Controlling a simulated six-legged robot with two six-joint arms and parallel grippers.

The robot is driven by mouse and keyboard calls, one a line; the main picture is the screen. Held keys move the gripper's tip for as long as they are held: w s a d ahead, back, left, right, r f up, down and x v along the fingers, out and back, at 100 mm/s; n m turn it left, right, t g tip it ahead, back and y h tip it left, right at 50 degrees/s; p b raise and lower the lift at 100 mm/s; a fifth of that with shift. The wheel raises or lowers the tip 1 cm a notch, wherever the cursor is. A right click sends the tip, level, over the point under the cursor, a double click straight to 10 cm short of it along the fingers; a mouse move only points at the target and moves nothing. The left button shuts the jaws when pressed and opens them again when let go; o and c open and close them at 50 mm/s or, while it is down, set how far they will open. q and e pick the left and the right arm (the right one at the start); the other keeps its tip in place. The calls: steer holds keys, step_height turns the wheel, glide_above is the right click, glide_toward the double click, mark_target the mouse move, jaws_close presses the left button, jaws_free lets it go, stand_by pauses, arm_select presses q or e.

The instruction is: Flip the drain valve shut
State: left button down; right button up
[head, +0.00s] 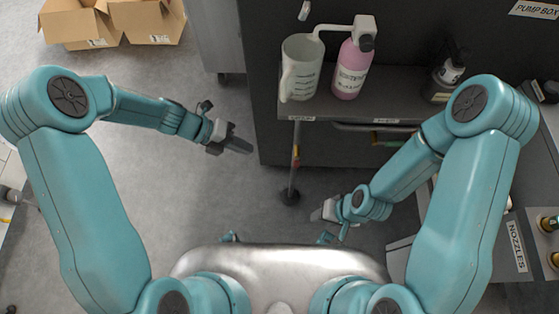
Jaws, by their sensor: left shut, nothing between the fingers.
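A thin drain pipe (292,180) runs from under the shelf's front edge down to a dark round drain on the floor (290,197). A small valve (296,156) with red and yellow parts sits partway along the pipe. Its lever looks roughly in line with the pipe, but it is too small to be sure. My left gripper (240,146) is shut and empty, to the left of the valve and apart from it. My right gripper (318,213) is low, to the right of the floor drain. Its fingers are too small to tell if they are open.
A grey shelf (400,105) above the valve holds a white jug (300,70), a pink bottle (350,72) and a dark pump bottle (446,75). A horizontal bar (370,127) runs below it. Open cardboard boxes (112,22) stand far left. The floor left of the pipe is clear.

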mark_target(297, 157)
arm_select(q)
steer(key=f+b, duration=0.2)
steer(key=shift+w+a+f, duration=0.2)
steer(key=shift+a+f, duration=0.15)
arm_select(e)
steer(key=f, duration=0.3)
steer(key=shift+w+f, duration=0.1)
steer(key=shift+w, duration=0.15)
arm_select(q)
steer(key=shift+s, duration=0.1)
arm_select(e)
steer(key=shift+s, duration=0.1)
arm_select(q)
steer(key=d+r+b+x, duration=0.1)
steer(key=b+x, duration=0.4)
steer(key=x, duration=0.8)
steer(key=shift+w+d+r, duration=0.25)
steer(key=shift+d+r, duration=0.1)
steer(key=shift+r, duration=0.1)
arm_select(e)
steer(key=shift+s+f, duration=0.1)
steer(key=shift+f, duration=2.4)
